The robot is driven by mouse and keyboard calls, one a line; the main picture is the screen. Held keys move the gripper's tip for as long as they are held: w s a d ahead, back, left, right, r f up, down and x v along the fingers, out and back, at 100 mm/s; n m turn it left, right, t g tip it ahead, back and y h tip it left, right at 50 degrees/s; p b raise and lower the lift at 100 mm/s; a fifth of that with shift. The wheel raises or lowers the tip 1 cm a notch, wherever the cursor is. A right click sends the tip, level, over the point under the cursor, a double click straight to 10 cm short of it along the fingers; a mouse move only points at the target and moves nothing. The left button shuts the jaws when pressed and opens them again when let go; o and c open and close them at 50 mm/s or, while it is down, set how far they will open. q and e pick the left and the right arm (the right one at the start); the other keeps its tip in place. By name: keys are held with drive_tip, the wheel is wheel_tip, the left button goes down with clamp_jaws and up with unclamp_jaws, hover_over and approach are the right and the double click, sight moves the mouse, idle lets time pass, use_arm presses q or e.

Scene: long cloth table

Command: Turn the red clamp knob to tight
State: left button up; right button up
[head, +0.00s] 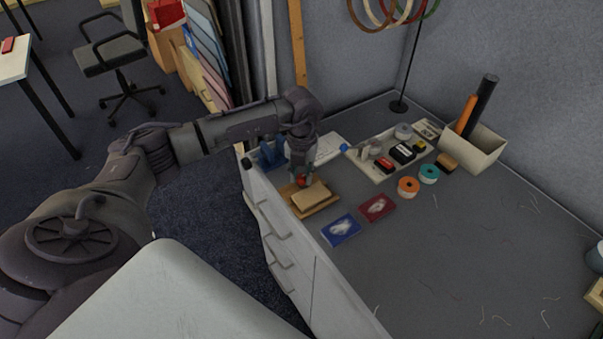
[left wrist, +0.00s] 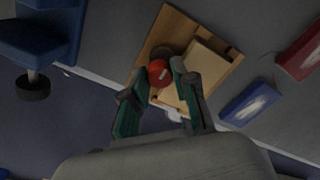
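The red clamp knob (left wrist: 158,73) is round with a small pale mark on its top. It sits at one side of a wooden board (head: 323,207) that carries a lighter wooden block (head: 310,198). The board lies at the table's left edge. My left gripper (head: 304,179) reaches down to the knob. The knob also shows as a small red spot in the head view (head: 301,182). My right gripper is not in view.
A blue box (head: 341,230) and a dark red box (head: 377,208) lie near the board. A blue tool (head: 271,153) stands beyond it. The table's right side is mostly clear.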

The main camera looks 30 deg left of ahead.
use_arm(q)
clamp_jaws()
drive_tip(key=shift+m, duration=0.3)
drive_tip(key=m+b, duration=0.2)
drive_tip(key=m, duration=0.1)
drive_tip(key=shift+f+m+b, duration=0.1)
drive_tip(key=shift+m+b, duration=0.2)
drive_tip(key=shift+b, duration=0.05)
drive_tip(key=m+b, duration=0.2)
drive_tip(key=m, duration=0.2)
drive_tip(key=shift+m, duration=0.3)
drive_tip(key=m+b, duration=0.2)
drive_tip(key=m, duration=0.2)
drive_tip(key=shift+b, duration=0.3)
drive_tip(key=m+b, duration=0.1)
drive_tip(key=m, duration=0.4)
drive_tip(key=shift+w+r+b, duration=0.1)
drive_tip(key=shift+r+b, duration=0.1)
drive_tip(key=shift+b, duration=0.2)
drive_tip(key=o, duration=0.9)
unclamp_jaws()
